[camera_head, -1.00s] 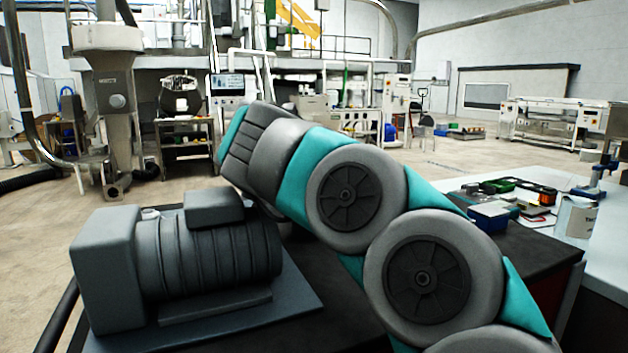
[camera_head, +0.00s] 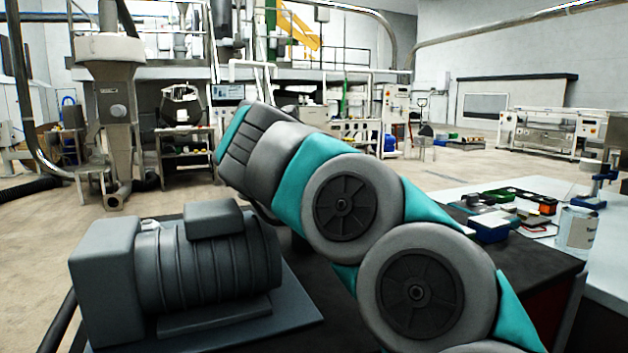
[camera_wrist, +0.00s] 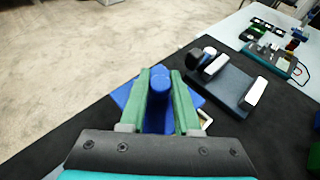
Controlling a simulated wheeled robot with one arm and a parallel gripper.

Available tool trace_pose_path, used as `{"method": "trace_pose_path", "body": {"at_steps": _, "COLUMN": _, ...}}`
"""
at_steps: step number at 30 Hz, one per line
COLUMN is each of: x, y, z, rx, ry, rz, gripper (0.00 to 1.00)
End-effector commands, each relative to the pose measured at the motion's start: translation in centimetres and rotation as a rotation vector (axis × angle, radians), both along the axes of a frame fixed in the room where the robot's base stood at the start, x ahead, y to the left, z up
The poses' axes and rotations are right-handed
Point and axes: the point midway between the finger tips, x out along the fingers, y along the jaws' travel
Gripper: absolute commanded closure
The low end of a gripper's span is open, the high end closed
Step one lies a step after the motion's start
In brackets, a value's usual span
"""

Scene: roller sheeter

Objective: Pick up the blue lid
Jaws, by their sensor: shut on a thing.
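The blue lid (camera_wrist: 124,93) is in the wrist view, a flat blue piece with an upright rounded knob. My gripper (camera_wrist: 160,79) has its two green fingers on either side of the knob and is shut on it. The flat part shows on both sides of the fingers. What lies under the lid is mostly hidden; a small cream-coloured edge (camera_wrist: 204,118) shows at its right. In the head view my arm hides the gripper and the lid.
A dark stand with white blocks (camera_wrist: 228,85) sits close right of the lid on the black tabletop (camera_wrist: 80,140). In the head view a grey motor (camera_head: 180,265) stands at left.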

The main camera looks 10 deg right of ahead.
Motion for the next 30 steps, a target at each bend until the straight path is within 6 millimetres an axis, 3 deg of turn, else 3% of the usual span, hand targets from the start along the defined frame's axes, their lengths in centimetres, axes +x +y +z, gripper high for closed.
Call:
{"method": "trace_pose_path", "body": {"at_steps": 14, "x": -0.1, "y": 0.0, "z": 6.2, "rx": 0.003, "ry": -0.001, "rz": -0.002, "gripper": 1.00}}
{"method": "trace_pose_path", "body": {"at_steps": 30, "x": 0.0, "y": 0.0, "z": 8.4, "rx": -0.001, "ry": 0.002, "rz": 0.001, "gripper": 1.00}}
